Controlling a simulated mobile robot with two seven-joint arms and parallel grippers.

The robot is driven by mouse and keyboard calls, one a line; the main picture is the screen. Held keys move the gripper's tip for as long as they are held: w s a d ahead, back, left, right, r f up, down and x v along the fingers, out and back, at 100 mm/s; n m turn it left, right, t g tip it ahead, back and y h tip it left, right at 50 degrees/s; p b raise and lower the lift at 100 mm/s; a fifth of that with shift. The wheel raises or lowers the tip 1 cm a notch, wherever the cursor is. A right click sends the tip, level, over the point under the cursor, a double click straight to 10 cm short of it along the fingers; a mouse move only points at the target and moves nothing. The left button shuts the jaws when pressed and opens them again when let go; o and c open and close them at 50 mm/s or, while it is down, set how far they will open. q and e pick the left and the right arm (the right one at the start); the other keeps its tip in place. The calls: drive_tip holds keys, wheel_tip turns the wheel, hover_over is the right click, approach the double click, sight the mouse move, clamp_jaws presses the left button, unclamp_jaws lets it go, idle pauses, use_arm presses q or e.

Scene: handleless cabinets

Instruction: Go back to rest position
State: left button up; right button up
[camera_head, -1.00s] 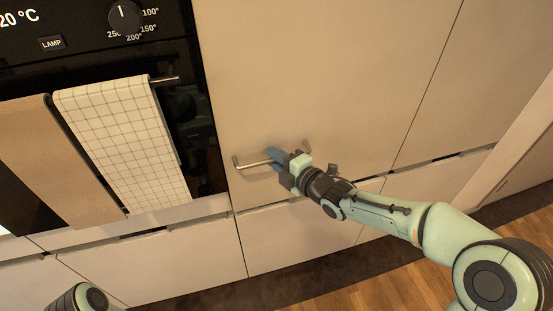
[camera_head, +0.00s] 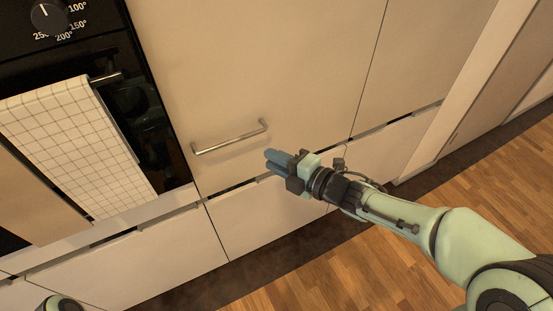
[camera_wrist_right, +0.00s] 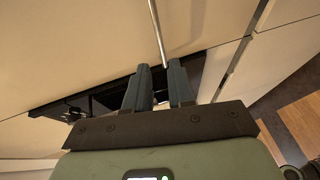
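My right gripper (camera_head: 270,160) is in front of the beige cabinet front, below and to the right of the metal bar handle (camera_head: 230,138), and apart from it. In the right wrist view its two dark fingers (camera_wrist_right: 158,70) stand apart with an empty gap between them. The handle (camera_wrist_right: 157,35) shows just beyond the fingertips there. Only a rounded piece of my left arm shows at the bottom left of the head view; the left gripper is out of view.
A black oven with a knob (camera_head: 48,17) is at the left. The cabinet doors and drawers (camera_head: 270,60) are shut. Wooden floor (camera_head: 320,270) is clear at the lower right.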

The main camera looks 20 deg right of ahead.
idle(0.5)
